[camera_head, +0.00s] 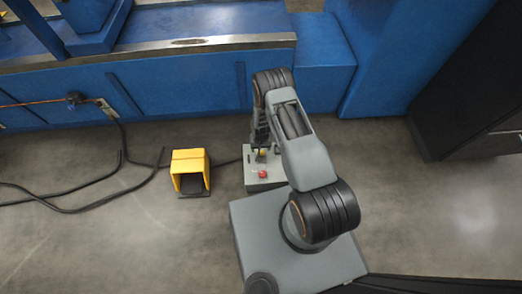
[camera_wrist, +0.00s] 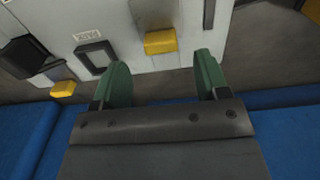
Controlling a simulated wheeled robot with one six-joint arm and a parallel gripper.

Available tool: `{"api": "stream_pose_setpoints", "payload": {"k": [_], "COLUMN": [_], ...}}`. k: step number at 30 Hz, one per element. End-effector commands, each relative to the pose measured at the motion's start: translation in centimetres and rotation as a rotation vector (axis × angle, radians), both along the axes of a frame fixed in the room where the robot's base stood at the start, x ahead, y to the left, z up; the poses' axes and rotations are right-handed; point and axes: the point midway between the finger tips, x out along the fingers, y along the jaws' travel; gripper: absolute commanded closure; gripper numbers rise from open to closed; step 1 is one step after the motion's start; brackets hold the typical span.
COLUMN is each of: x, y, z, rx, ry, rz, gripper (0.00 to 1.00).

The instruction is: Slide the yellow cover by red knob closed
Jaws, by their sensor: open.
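A small grey box (camera_head: 262,184) stands on the floor in the head view, with a red knob (camera_head: 262,174) on its top. A small yellow part (camera_head: 262,153) shows behind the knob, partly hidden by my arm. In the wrist view, a pale panel carries a yellow block (camera_wrist: 160,42) at top centre and another yellow block (camera_wrist: 63,89) at left. I cannot tell for sure which is the cover by the knob; no red knob shows there. My gripper (camera_wrist: 163,74) is open and empty, its green fingertips either side of the central block's line, apparently short of it.
A yellow foot pedal housing (camera_head: 189,165) stands left of the box, with black cables (camera_head: 75,208) on the floor further left. A blue machine base (camera_head: 180,90) runs behind the box. A dark cabinet (camera_head: 450,110) stands at right. Floor between is clear.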

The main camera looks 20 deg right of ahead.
Motion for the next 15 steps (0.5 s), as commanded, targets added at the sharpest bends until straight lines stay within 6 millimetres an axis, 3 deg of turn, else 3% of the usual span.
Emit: {"api": "stream_pose_setpoints", "payload": {"k": [1,6,15], "x": [0.1,0.0,-0.1], "y": [0.0,0.0,0.1], "z": [1.6,4.7,7.8], "rx": [0.0,0.0,-0.001], "ry": [-0.002,0.001,0.002], "rz": [0.0,0.001,0.001], "gripper": [0.32,0.32,0.32]}}
